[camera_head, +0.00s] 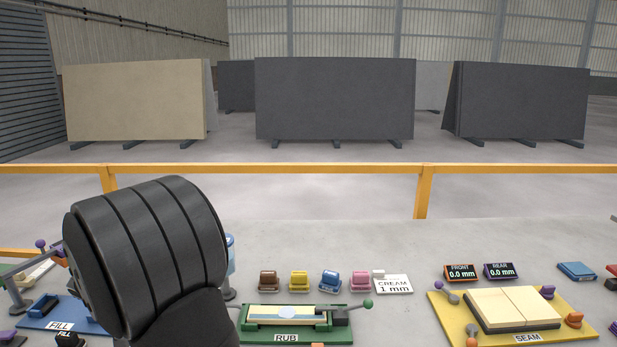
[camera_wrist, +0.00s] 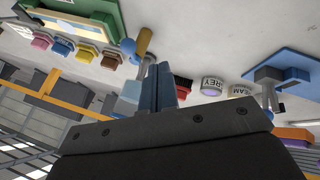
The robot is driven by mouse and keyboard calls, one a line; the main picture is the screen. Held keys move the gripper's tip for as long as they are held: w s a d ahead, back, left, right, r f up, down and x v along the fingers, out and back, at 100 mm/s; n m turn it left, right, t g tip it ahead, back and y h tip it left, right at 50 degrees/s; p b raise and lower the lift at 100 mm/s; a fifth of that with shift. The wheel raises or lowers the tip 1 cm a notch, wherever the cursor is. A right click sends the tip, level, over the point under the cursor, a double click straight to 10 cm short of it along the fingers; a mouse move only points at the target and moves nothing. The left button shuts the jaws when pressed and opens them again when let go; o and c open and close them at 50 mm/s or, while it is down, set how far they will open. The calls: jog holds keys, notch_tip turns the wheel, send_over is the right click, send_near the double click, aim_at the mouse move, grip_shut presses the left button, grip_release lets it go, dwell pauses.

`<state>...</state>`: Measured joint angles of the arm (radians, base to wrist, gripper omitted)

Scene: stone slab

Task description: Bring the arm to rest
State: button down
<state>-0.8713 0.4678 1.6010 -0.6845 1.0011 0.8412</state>
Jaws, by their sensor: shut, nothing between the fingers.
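My gripper (camera_wrist: 161,84) shows in the wrist view as two narrow blue-grey fingers close together, with nothing between them. Its wide dark body fills the bottom of that view. The wrist picture is tilted, with the bench along the top and the hall at lower left. In the head view a thick black ribbed part of my arm (camera_head: 150,255) stands at the left front, and the fingers are out of sight. I cannot tell how high the fingers are above the bench.
The bench holds a green RUB station (camera_head: 283,338), a yellow SEAM station (camera_head: 455,325) and a blue FILL station (camera_head: 85,327), partly behind my arm. Several coloured blocks (camera_head: 299,281) stand behind RUB. A yellow rail (camera_head: 330,168) runs behind the bench. Bare bench (camera_head: 330,240) lies between.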

jog(key=d+v, duration=0.1)
jog(key=v, duration=0.4)
jog(key=w+d+r+x, duration=0.1)
jog(key=d+x, duration=0.2)
jog(key=x, duration=0.9)
jog(key=s+a+r+m+h, duration=0.1)
jog(key=s+a+r+m, duration=0.1)
jog(key=s+a+r, duration=0.55)
jog(key=w+d+m+g, duration=0.1)
jog(key=w+d+m, duration=0.2)
jog(key=w, duration=0.4)
jog(key=shift+d, duration=0.75)
